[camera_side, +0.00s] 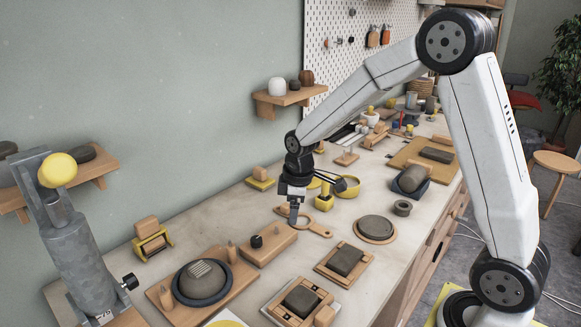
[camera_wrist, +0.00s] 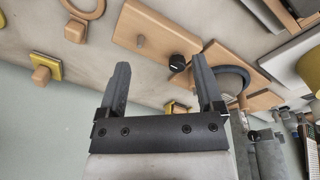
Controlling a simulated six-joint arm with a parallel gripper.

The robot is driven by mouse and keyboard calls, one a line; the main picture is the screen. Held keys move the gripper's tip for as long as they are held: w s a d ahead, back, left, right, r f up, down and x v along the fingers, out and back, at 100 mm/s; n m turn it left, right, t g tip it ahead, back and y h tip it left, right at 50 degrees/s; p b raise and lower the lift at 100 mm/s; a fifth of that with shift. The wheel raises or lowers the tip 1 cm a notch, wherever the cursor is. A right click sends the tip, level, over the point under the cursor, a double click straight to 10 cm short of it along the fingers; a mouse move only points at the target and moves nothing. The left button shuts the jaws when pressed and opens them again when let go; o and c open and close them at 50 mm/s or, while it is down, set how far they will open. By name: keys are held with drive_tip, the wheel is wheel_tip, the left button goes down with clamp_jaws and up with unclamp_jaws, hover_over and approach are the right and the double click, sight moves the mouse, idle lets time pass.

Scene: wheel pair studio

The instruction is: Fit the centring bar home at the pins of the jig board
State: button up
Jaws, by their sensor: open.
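A wooden bar (camera_side: 268,247) that looks to be the centring bar lies left of centre in the side view, with a black knob (camera_side: 257,241) on it. Contact cannot be told.
A wooden paddle with a ring (camera_side: 310,226) lies just behind the bar. Boards with dark clay blocks (camera_side: 345,260) stand to its right and front. A yellow-and-wood stand (camera_side: 151,240) is at the left, near the wall. Some bare bench (camera_side: 215,226) lies behind the bar.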

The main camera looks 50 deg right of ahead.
drive_tip(key=w+d+f+n, duration=0.1)
drive_tip(key=w+d+n, duration=0.45)
drive_tip(key=w, duration=0.25)
drive_tip(key=n+g, duration=0.1)
drive_tip(key=n, duration=0.3)
hover_over(286, 205)
drive_tip(key=shift+a+f, duration=0.15)
drive_tip(key=shift+f, duration=0.4)
drive_tip(key=shift+a+f, duration=0.15)
drive_tip(key=shift+f, duration=0.4)
drive_tip(key=shift+w+d+f+n+g, duration=0.2)
drive_tip(key=shift+d+n+g, duration=0.1)
drive_tip(key=shift+d+n, duration=0.15)
drive_tip(key=shift+f, duration=0.1)
drive_tip(key=shift+f, duration=1.2)
drive_tip(key=shift+f, duration=0.1)
drive_tip(key=shift+s+f, duration=0.1)
drive_tip(key=shift+f, duration=2.4)
clamp_jaws()
